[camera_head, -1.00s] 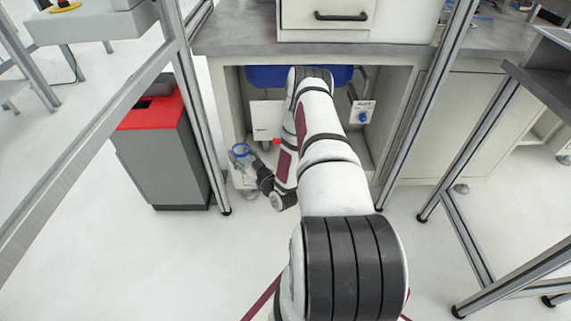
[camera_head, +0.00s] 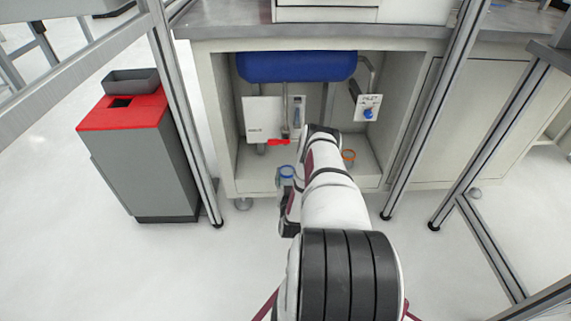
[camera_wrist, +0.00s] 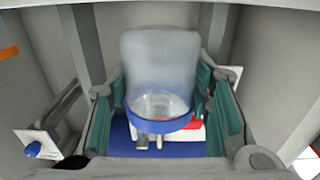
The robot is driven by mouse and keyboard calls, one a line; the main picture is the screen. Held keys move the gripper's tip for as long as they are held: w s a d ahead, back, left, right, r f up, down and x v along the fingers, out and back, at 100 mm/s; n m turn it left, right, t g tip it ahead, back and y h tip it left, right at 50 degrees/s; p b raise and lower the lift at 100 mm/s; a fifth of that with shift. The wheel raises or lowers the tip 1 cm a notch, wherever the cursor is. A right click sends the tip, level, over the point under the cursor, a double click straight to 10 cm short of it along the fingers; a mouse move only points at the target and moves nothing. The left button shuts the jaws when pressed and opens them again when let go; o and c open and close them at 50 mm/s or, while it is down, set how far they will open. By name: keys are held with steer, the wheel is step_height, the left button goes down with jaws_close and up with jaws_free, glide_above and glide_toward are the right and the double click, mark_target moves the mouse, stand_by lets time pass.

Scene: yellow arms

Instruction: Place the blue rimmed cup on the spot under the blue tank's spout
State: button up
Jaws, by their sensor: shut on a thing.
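The blue tank (camera_head: 295,66) hangs under the counter inside the open cabinet, and a blue surface also shows low in the wrist view (camera_wrist: 122,134). A grey pipe runs down from it to a red handle (camera_head: 278,142). The blue rimmed cup (camera_head: 286,173) is clear and looks about upright, below and slightly right of the red handle. In the wrist view the cup (camera_wrist: 160,70) sits between the teal pads of my gripper (camera_wrist: 163,95), which is shut on it. In the head view my arm hides most of the gripper. I cannot make out the spot under the spout.
An orange ring (camera_head: 348,155) lies on the cabinet floor, right of my arm. A white panel with a blue knob (camera_head: 368,108) is on the right. Metal posts (camera_head: 186,115) flank the cabinet. A grey bin with a red top (camera_head: 135,150) stands at left.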

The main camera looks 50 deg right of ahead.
steer(key=b+x, duration=0.3)
steer(key=x, duration=0.5)
steer(key=shift+w, duration=0.1)
steer(key=x, duration=0.1)
steer(key=b+x, duration=0.2)
steer(key=shift+w+d+f, duration=0.1)
steer(key=shift+d+f, duration=0.15)
steer(key=shift+f, duration=0.05)
steer(key=shift+f+b, duration=0.35)
steer(key=shift+f, duration=0.1)
steer(key=o, duration=1.2)
steer(key=shift+f, duration=0.15)
